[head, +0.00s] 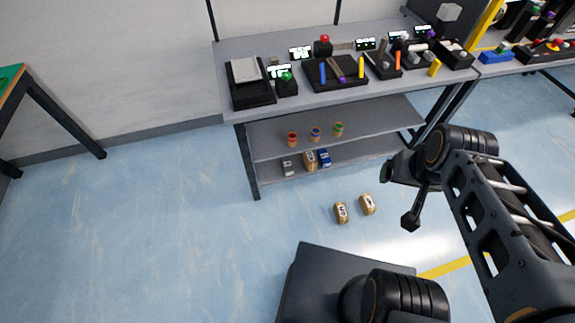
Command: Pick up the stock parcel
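Two small brown parcels with white labels lie on the blue floor in front of the bench: a left floor parcel (341,212) and a right floor parcel (367,204). Another brown parcel (310,160) stands on the bench's lowest shelf. I cannot tell which of them is the stock parcel. My arm reaches in from the right. The dark end piece that looks like my gripper (411,220) hangs right of the floor parcels, apart from them. Its fingers are too small and dark to make out.
On the lowest shelf, a grey-white box (288,168) and a blue box (324,157) flank the parcel. Several small containers, including a red-topped one (292,139), stand on the middle shelf. The bench top (305,97) holds trays and devices.

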